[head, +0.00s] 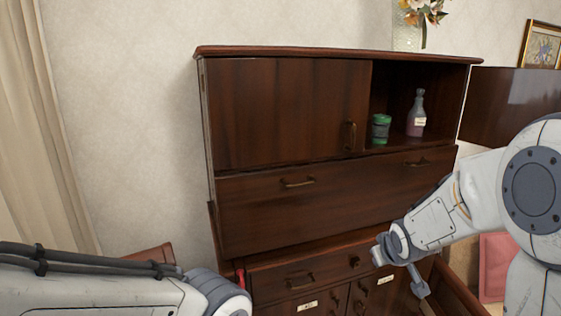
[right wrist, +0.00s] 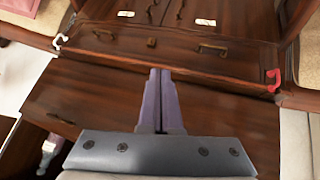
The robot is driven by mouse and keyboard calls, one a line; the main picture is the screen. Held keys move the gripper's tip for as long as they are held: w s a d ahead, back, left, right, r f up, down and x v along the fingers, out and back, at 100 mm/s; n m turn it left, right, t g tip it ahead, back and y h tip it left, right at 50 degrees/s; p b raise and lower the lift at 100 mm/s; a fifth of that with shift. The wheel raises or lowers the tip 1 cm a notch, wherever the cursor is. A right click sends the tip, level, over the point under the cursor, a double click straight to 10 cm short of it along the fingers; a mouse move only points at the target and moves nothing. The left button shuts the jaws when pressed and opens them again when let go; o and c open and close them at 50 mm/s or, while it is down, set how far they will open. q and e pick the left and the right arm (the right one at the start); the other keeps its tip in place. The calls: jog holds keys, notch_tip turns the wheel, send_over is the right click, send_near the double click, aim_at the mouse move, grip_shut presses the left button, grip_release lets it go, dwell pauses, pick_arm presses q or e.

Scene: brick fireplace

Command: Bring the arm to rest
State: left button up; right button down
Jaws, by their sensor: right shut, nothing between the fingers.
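My right arm (head: 435,222) reaches in from the right, bent in front of the dark wooden cabinet (head: 290,215). In the right wrist view my right gripper (right wrist: 160,75) has its two purple-grey fingers together, with nothing between them. The fingertips appear over the cabinet front close to a drawer (right wrist: 185,42) with brass handles; I cannot tell whether they touch it. My left arm (head: 110,295) lies low at the left of the head view, and its gripper is out of the picture.
The cabinet's upper right door (head: 510,95) stands open. Inside are a green jar (head: 380,129) and a bottle (head: 417,115). A red hook (right wrist: 273,79) and a white hook (right wrist: 60,41) sit at the drawer's sides. A vase of flowers (head: 408,25) stands on top.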

jog(key=s+a+f+m+g+y, duration=0.1)
jog(key=s+a+f+g, duration=0.2)
jog(key=s, duration=0.6)
jog(key=s+a+f+m+g, duration=0.2)
jog(key=s+a+f, duration=0.1)
jog(key=s, duration=0.5)
jog(key=s+a+r+n+g, duration=0.1)
jog(key=s+a+n, duration=0.1)
jog(key=s+a, duration=0.2)
jog(key=s+a+r+n+g, duration=0.1)
jog(key=s+a+r+n, duration=0.1)
jog(key=s+a, duration=0.3)
jog(key=s+a+r+n+y+b, duration=0.1)
jog(key=s+a+n, duration=0.2)
jog(key=s+a, duration=0.1)
jog(key=shift+s+a+r+n+g, duration=0.15)
jog(key=shift+s+r+n+g, duration=0.1)
jog(key=shift+s+n+g, duration=0.25)
